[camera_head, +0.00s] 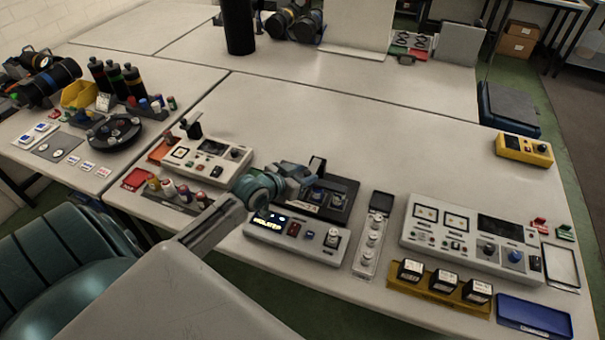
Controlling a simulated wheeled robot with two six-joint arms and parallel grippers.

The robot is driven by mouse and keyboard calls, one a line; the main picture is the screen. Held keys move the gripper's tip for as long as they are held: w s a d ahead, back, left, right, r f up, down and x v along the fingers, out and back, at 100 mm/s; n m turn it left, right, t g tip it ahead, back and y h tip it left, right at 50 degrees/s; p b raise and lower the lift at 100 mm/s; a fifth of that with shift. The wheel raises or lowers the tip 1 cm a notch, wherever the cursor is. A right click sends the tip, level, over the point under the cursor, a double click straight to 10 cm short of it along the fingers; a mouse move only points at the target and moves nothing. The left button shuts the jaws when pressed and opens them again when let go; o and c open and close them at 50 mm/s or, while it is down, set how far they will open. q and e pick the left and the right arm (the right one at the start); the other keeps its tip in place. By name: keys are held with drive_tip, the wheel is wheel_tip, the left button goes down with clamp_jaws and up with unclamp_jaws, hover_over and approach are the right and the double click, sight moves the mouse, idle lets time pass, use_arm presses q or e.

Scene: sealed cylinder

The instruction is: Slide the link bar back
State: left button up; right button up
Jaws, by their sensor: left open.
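My left gripper (308,183) reaches in from the left and is open, just above the left part of a black-based unit (338,207). The unit carries dark round knobs or terminals and a small upright dark plate. The gripper hides part of it, and I cannot tell whether the fingers touch anything. I cannot clearly make out the link bar; it may be on this unit, under or beside the gripper. My right gripper is not in view.
A narrow strip with several round pieces (372,235) lies right of the unit. Further right are a large panel box (470,238), a yellow tray with dark cubes (400,283) and a blue tray (534,316). A meter box (207,160) stands left.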

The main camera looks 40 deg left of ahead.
sight(310, 168)
use_arm(q)
drive_tip(key=shift+c, duration=0.4)
clamp_jaws()
drive_tip(key=w+b, duration=0.1)
drive_tip(key=w, duration=0.1)
drive_tip(key=w+a+b, duration=0.1)
drive_tip(key=w+b, duration=0.1)
drive_tip(key=w, duration=0.1)
drive_tip(key=shift+w+a+f, duration=0.15)
drive_tip(key=shift+w, duration=0.05)
drive_tip(key=shift+w+a, duration=0.1)
drive_tip(key=shift+w, duration=0.2)
drive_tip(key=shift+r, duration=0.3)
